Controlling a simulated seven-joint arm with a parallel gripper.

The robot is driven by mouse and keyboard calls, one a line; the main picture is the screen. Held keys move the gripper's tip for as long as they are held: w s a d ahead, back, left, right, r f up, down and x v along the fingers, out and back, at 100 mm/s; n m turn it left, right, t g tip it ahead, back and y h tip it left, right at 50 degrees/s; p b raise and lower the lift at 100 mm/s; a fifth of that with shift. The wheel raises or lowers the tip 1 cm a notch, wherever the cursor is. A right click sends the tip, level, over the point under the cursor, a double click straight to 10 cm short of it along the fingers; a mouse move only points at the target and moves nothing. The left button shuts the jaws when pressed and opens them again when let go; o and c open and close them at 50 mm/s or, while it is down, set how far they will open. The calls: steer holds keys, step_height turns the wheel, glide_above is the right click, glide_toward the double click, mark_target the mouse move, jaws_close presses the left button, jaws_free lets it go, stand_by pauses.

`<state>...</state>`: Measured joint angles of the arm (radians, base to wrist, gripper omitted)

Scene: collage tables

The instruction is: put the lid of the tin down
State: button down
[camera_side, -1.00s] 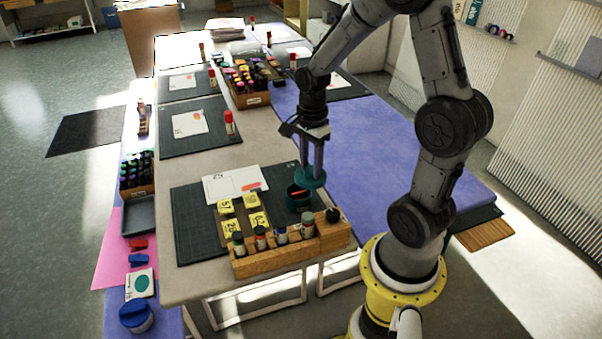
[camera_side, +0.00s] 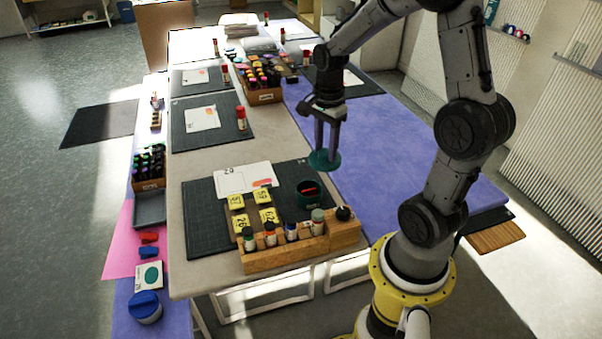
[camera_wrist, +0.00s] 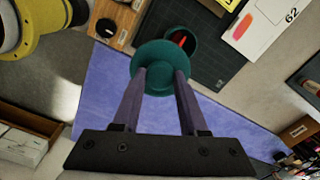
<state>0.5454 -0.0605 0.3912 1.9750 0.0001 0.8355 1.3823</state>
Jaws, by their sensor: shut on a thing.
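The teal lid (camera_side: 324,160) is held in my gripper (camera_side: 325,150), above the table near the edge of the blue-purple cloth. In the wrist view the lid (camera_wrist: 163,67) sits between my two fingertips (camera_wrist: 162,72), which are shut on it. The tin (camera_side: 308,193) is a dark teal open cup on the dark cutting mat, with something red inside. In the wrist view the tin (camera_wrist: 181,42) shows partly behind the lid. The lid is apart from the tin, up and to its right in the side view.
A wooden rack (camera_side: 290,248) with several capped bottles stands at the mat's front edge. Yellow numbered tiles (camera_side: 253,215) and a white card (camera_side: 243,178) lie left of the tin. The blue-purple cloth (camera_side: 400,160) to the right is clear.

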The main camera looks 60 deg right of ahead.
mark_target(323, 149)
steer(key=w+d+f, duration=0.1)
steer(key=d+f, duration=0.1)
steer(key=f, duration=0.1)
steer(key=shift+w+d, duration=0.3)
steer(key=shift+w, duration=0.05)
steer(key=w+d+f, duration=0.2)
steer(key=w+f, duration=0.1)
steer(key=w+d+f, duration=0.2)
steer(key=w, duration=0.1)
steer(key=w+d+f, duration=0.3)
steer(key=w, duration=0.1)
steer(key=shift+w+f, duration=0.1)
steer(key=shift+f, duration=0.2)
steer(key=shift+w+d+f, duration=0.25)
steer(key=shift+w+f, duration=0.2)
steer(key=shift+f, duration=1.75)
steer(key=shift+f, duration=0.2)
steer(key=shift+c, duration=2.2)
jaws_free()
steer(key=shift+r, duration=0.15)
